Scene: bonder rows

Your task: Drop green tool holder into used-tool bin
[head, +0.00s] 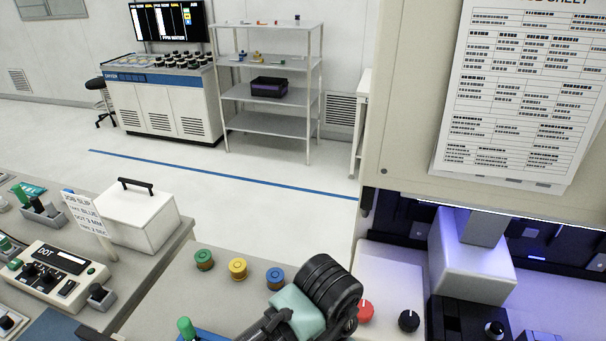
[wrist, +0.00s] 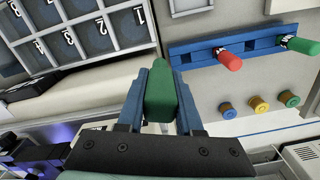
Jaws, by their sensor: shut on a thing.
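In the wrist view my gripper (wrist: 161,82) is shut on a green tool holder (wrist: 160,104), which sits between its two blue fingers. The held holder points up and away in that view, clear of other things as far as I can see. In the head view my wrist and arm show at the bottom middle, but the fingers and held holder are hidden or out of frame. I cannot pick out a bin marked for used tools in either view.
A blue rack (wrist: 207,53) bears a red holder (wrist: 228,60) and another green holder (wrist: 297,46). Green (head: 204,260), yellow (head: 237,268) and blue (head: 275,278) spools stand nearby. A numbered compartment tray (wrist: 85,47) is at upper left. A dark crate (head: 269,87) sits on the far shelf.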

